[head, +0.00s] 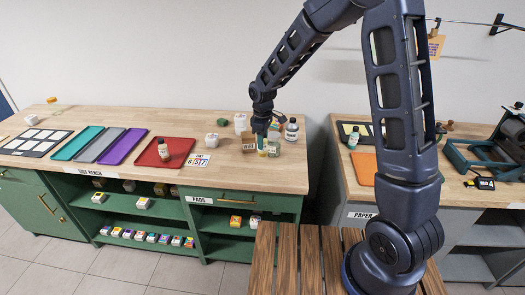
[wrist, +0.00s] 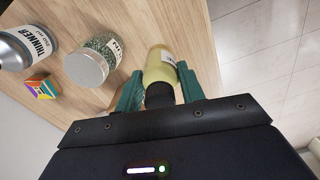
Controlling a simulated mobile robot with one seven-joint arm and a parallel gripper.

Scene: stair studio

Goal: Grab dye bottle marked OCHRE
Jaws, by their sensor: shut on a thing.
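My gripper (wrist: 160,92) is shut on a yellow bottle (wrist: 158,67) with a dark cap, one green finger on each side. Only a sliver of the bottle's label shows and I cannot read it. In the head view my gripper (head: 262,140) is low over the right end of the wooden bench (head: 225,165), with the yellow bottle (head: 262,152) at its fingertips. I cannot tell whether the bottle still touches the bench top.
Beside the held bottle stand a jar with green contents (wrist: 93,62), a THINNER bottle (wrist: 27,48) and a small coloured cube (wrist: 41,87). The bench's edge is close to my gripper.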

